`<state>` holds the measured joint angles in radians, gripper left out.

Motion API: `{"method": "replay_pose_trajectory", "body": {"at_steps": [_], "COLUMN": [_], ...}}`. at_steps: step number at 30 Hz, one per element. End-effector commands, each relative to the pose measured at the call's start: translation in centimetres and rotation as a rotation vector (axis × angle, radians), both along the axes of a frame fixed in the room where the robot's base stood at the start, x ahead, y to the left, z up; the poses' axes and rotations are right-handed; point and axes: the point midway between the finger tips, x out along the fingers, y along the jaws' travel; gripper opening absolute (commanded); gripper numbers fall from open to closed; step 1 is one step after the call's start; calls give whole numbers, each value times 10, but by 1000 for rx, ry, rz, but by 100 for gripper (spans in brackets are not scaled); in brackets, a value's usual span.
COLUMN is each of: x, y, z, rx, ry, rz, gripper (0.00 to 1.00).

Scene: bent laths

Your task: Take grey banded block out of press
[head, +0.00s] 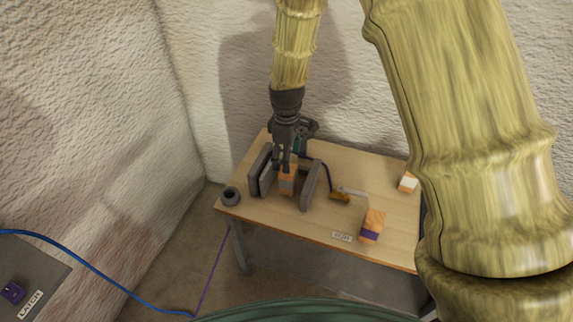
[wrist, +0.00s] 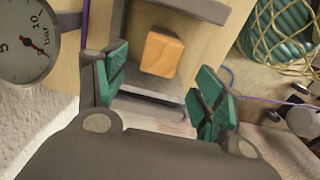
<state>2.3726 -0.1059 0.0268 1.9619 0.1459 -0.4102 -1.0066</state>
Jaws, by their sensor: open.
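The grey banded block (head: 287,183) stands on the table between the two upright grey plates of the press (head: 310,187). It is orange wood with a grey band on its side. My gripper (head: 284,162) points down over the block, its fingers close to the block's top. In the wrist view the block's orange top (wrist: 163,53) lies ahead, between the open green-padded fingers. The press plates (wrist: 190,8) show on both sides of the block. I cannot tell whether the plates touch it.
A purple-banded block (head: 371,226) and a white-banded block (head: 408,182) stand on the table (head: 270,215). A dark round cup (head: 230,196) is at the left edge. A tool with an orange end (head: 340,196) lies right of the press. A gauge (wrist: 25,38) shows in the wrist view.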

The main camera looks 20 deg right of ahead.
Motion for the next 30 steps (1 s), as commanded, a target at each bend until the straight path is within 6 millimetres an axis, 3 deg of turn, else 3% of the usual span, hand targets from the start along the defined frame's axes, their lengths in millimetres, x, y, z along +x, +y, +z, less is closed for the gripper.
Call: {"method": "replay_pose_trajectory", "body": {"at_steps": [6,25,30], "x": [0,0,0], "y": [0,0,0], "z": [19,24,40], "rx": [0,0,0], "ry": [0,0,0], "rz": [0,0,0], "gripper": [69,69,69]}}
